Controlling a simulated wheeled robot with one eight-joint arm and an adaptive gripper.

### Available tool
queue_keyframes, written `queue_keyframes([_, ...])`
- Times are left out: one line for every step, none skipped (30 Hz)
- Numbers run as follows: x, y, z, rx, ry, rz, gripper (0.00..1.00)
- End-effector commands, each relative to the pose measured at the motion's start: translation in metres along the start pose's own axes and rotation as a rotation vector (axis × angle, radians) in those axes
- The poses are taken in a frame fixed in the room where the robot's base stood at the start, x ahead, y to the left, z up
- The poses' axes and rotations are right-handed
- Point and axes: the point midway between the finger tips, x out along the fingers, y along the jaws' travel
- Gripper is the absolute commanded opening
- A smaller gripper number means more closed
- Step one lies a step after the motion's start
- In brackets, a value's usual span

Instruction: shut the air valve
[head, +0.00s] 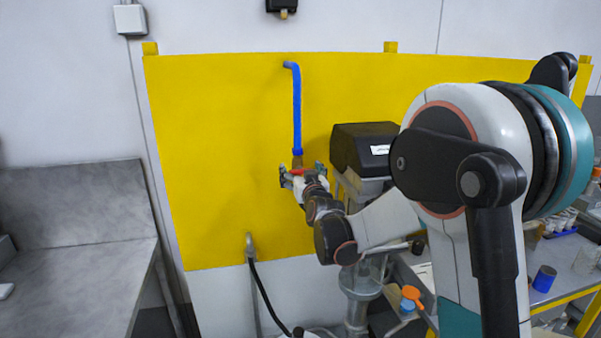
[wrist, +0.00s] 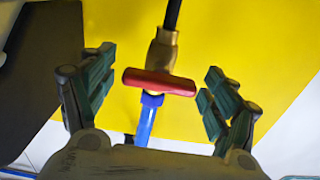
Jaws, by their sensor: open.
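The air valve has a red bar handle (wrist: 160,82) and a brass body (wrist: 163,50). In the wrist view the handle lies crosswise to the pipe line, slightly tilted. The blue pipe (wrist: 147,118) meets the valve; in the head view this pipe (head: 297,110) comes down the yellow panel to the brass fitting (head: 297,161). My gripper (wrist: 160,77) is open, one finger on each side of the handle, with a visible gap at both ends. In the head view my gripper (head: 303,173) is at the valve and hides most of it.
The yellow panel (head: 215,150) is behind the valve. A black motor housing (head: 362,149) stands close to the right of my gripper. A black hose (head: 266,298) hangs from a fitting lower left. A grey bench (head: 80,245) is at left, a cluttered table at right.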

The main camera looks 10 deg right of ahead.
Motion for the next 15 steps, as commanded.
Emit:
queue_keyframes([-0.005,0.0,0.0,0.0,0.0,0.0,0.8])
queue_keyframes([-0.008,0.0,0.0,0.0,0.0,0.0,0.8])
queue_keyframes([-0.013,0.0,0.0,-0.001,0.0,0.0,0.8])
queue_keyframes([-0.018,0.0,0.0,-0.001,0.0,0.0,0.8])
queue_keyframes([-0.024,0.0,0.0,-0.001,0.0,0.0,0.8])
queue_keyframes([-0.032,0.0,0.0,-0.001,0.0,0.0,0.8])
queue_keyframes([-0.038,0.0,0.0,-0.001,0.0,0.0,0.8])
queue_keyframes([-0.044,0.0,0.0,-0.001,0.0,0.0,0.8])
queue_keyframes([-0.053,0.0,0.0,0.0,0.0,0.0,0.8])
queue_keyframes([-0.059,0.0,0.0,0.0,0.0,0.0,0.8])
queue_keyframes([-0.066,0.0,0.0,0.001,0.0,0.0,0.8])
queue_keyframes([-0.073,0.0,0.0,0.001,0.0,0.0,0.8])
queue_keyframes([-0.079,0.0,0.0,0.001,0.0,0.0,0.8])
queue_keyframes([-0.084,0.0,0.0,0.0,0.0,0.0,0.8])
queue_keyframes([-0.091,0.0,0.0,0.0,0.0,0.0,0.8])
